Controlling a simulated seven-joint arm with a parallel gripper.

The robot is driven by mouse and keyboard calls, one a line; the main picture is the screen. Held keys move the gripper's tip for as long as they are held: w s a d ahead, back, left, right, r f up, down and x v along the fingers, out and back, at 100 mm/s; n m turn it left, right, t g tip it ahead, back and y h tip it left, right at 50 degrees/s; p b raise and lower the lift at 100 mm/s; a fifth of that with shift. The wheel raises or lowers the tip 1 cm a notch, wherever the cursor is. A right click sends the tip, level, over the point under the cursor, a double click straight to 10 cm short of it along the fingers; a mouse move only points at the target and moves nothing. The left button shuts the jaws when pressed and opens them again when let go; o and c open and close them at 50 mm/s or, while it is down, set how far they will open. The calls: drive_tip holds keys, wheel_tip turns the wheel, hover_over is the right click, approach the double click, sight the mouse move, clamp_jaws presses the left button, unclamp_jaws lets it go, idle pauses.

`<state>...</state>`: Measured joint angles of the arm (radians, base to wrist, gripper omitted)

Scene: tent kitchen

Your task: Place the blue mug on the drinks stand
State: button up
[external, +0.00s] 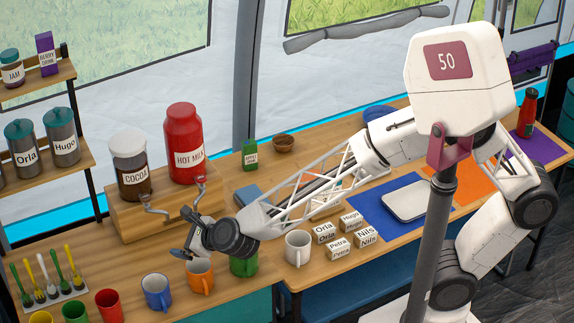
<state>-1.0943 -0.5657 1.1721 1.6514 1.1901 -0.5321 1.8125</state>
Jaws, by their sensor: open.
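The blue mug (156,292) stands upright on the wooden counter near the front edge, with an orange mug (200,276) to its right and a red mug (109,305) to its left. What looks like the drinks stand (130,226) is a wooden block behind the mugs. It bears a cocoa jar (132,170) and a red hot milk container (184,145), with a metal lever in front of each. My gripper (180,233) is open and empty, in front of the stand and above and behind the blue and orange mugs, apart from the blue mug.
Green mugs (243,264) (75,313) and a white mug (298,247) share the front row. Name blocks (339,247), a blue mat (375,222) and a grey tray (404,201) lie right. A spoon rack (50,297) and shelves (45,165) stand left.

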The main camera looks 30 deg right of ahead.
drive_tip(key=w+d+r+n+g, duration=0.15)
drive_tip(key=d+r+n, duration=0.3)
drive_tip(key=d, duration=0.45)
drive_tip(key=w+d+r+n+g, duration=0.1)
drive_tip(key=w+d+r+n, duration=0.3)
drive_tip(key=d, duration=0.5)
drive_tip(key=w+d+r+n+g, duration=0.1)
drive_tip(key=w+d+r+n, duration=0.15)
drive_tip(key=d+n, duration=0.5)
drive_tip(key=s+d+n+g+h, duration=0.1)
drive_tip(key=s+d+n+h, duration=0.1)
drive_tip(key=s+d, duration=0.4)
drive_tip(key=s+d+n+g+h, duration=0.2)
drive_tip(key=s+d, duration=0.4)
drive_tip(key=d, duration=1)
drive_tip(key=s+d+n+g+h, duration=0.2)
drive_tip(key=s+d, duration=0.4)
drive_tip(key=d, duration=0.5)
drive_tip(key=n+h, duration=0.1)
drive_tip(key=n, duration=0.1)
drive_tip(key=shift+d+n, duration=0.3)
drive_tip(key=shift+d, duration=0.05)
